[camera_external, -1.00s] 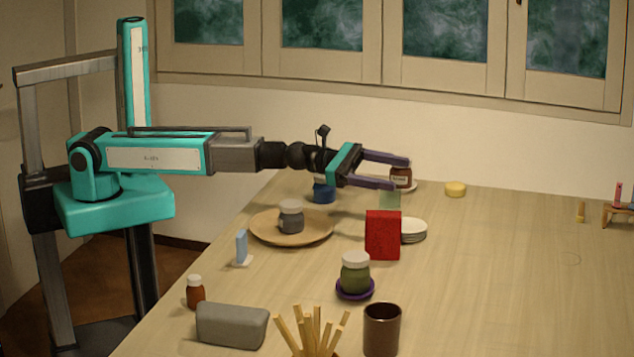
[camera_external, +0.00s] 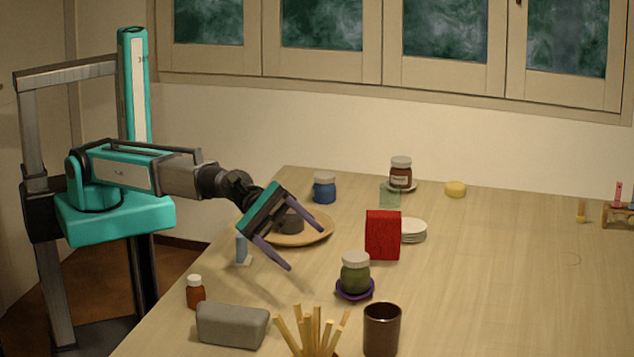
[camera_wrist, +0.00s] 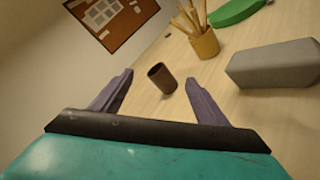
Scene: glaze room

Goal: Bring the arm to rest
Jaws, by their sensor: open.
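My gripper (camera_external: 305,244) is open and empty in the external view. It hangs over the left part of the table (camera_external: 480,270), in front of the wooden plate (camera_external: 322,234), and its fingers point right and down. A dark grey jar (camera_external: 291,224) on that plate is partly hidden behind my gripper. In the wrist view my two purple fingers (camera_wrist: 160,85) are spread apart with nothing gripped between them. A brown cup (camera_wrist: 161,78) shows beyond them, apart from the fingers.
A red box (camera_external: 383,235), a green jar (camera_external: 355,273) on a purple dish, a grey block (camera_external: 232,325), a brown bottle (camera_external: 195,292) and a blue card stand (camera_external: 241,250) surround my gripper. A blue jar (camera_external: 324,188) stands behind. The table's right side is mostly clear.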

